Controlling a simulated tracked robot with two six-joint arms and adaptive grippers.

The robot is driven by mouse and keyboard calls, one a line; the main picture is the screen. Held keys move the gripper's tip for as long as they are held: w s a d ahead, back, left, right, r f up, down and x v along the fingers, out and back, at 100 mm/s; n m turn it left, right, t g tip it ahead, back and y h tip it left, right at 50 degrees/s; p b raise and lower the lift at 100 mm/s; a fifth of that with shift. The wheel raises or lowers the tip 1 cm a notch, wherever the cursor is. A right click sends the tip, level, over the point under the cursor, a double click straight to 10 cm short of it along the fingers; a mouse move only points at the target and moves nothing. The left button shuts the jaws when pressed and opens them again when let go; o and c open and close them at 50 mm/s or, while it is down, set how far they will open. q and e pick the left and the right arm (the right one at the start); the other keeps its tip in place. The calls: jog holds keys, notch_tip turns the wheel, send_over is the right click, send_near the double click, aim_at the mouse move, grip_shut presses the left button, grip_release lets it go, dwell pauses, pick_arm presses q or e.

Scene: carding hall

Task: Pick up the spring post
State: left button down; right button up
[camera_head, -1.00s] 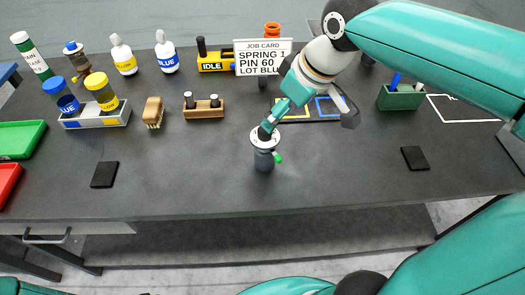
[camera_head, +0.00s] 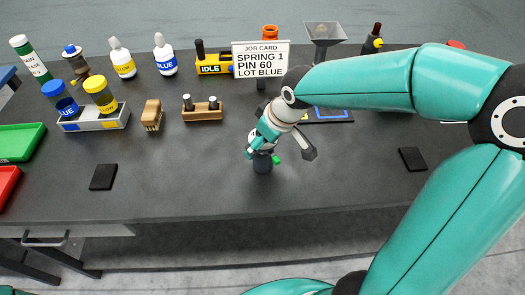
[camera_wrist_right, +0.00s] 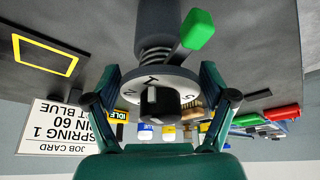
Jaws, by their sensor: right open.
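The spring post (camera_head: 262,164) stands upright on the dark bench near its middle front. It is a dark grey cylinder with a white lettered dial on top and a green-tipped side lever. My right gripper (camera_head: 279,152) is over its top and partly hides the dial. In the right wrist view, upside down, the post (camera_wrist_right: 156,25) shows its coil, green lever tip (camera_wrist_right: 198,29) and dial (camera_wrist_right: 160,84). The open right fingers (camera_wrist_right: 163,101) are on either side of the dial; contact cannot be told. My left gripper is not in view.
A job card (camera_head: 261,62) reads SPRING 1, PIN 60, LOT BLUE. Behind stand a pin block (camera_head: 203,115), a brush (camera_head: 152,116), bottles (camera_head: 122,60) and a funnel (camera_head: 323,34). Black pads (camera_head: 104,176) lie left and right (camera_head: 413,159). The bench front beside the post is clear.

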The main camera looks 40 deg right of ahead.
jog(key=shift+x, duration=1.25)
jog(key=c, duration=1.3)
jog(key=shift+r, duration=0.1)
jog(key=shift+c, duration=0.5)
